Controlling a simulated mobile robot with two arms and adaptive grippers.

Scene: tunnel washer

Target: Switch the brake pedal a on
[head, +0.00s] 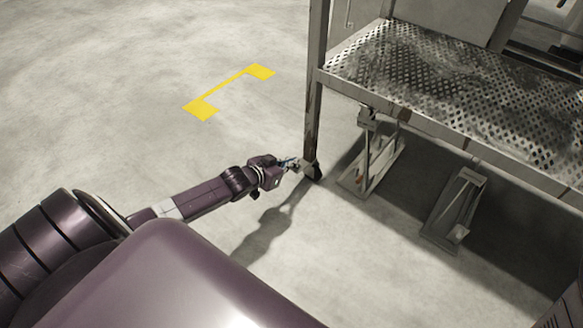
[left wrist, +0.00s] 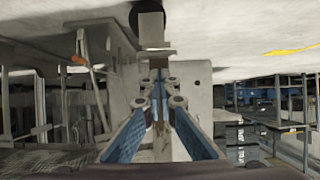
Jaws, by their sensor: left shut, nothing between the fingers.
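The brake pedal appears to be the small grey piece (head: 309,167) at the caster on the foot of the near leg of a perforated metal platform. My left gripper (head: 293,163) reaches in from the left, low over the floor, close beside this caster. In the left wrist view, which is upside down, the blue-padded fingers (left wrist: 158,92) are shut and empty. They point at a grey plate (left wrist: 155,52) by the black caster wheel (left wrist: 147,22). I cannot tell whether they touch it. My right gripper is not in view.
The perforated platform (head: 430,75) overhangs the area to the right of the leg (head: 313,115). Two metal floor frames (head: 372,165) (head: 455,208) stand beneath it. Clear concrete floor with a yellow marking (head: 230,92) lies to the left.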

